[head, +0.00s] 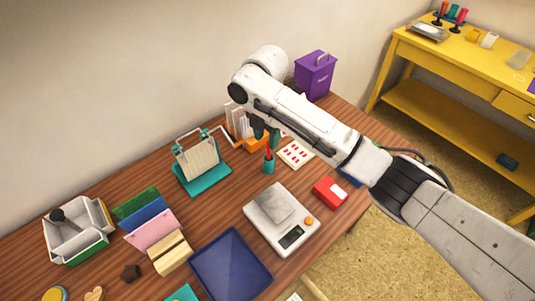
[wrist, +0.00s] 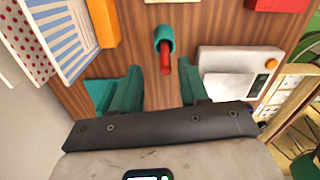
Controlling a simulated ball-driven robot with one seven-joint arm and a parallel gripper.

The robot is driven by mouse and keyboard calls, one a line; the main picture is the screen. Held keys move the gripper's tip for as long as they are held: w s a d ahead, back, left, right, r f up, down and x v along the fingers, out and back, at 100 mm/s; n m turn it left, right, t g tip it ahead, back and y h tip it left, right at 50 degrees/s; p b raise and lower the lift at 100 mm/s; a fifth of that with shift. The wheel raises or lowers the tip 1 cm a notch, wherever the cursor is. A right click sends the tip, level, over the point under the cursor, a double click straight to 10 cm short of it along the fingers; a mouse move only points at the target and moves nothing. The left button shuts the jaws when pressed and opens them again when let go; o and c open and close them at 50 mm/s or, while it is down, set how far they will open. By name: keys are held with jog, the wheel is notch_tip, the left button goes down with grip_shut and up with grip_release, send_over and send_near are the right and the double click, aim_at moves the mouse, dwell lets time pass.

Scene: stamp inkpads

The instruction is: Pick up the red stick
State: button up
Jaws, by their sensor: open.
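The red stick (wrist: 166,60) stands in a small teal holder (wrist: 163,33) on the wooden table. In the head view the stick (head: 268,154) rises from the teal holder (head: 268,166), just below my gripper. My gripper (wrist: 158,88) has two teal fingers, spread apart with nothing between them. In the wrist view the stick's tip is ahead of the gap between the fingers, apart from both. In the head view my gripper (head: 266,138) is partly hidden by its own arm.
A scale (head: 281,219) and a red box (head: 330,191) stand to the right of the holder. A teal stand (head: 203,178) is on the left, and an orange rack (head: 243,135) with cards is behind. A card with red marks (head: 296,154) lies close by.

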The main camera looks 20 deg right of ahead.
aim_at(269, 156)
jog(key=shift+s+d+f+p, duration=0.1)
jog(key=shift+s+f+p, duration=0.05)
jog(key=shift+f, duration=1.2)
jog(key=shift+s+d+f+p, duration=0.1)
jog(key=shift+s+f+p, duration=0.05)
jog(key=shift+f, duration=1.2)
jog(key=shift+c, duration=0.3)
grip_shut()
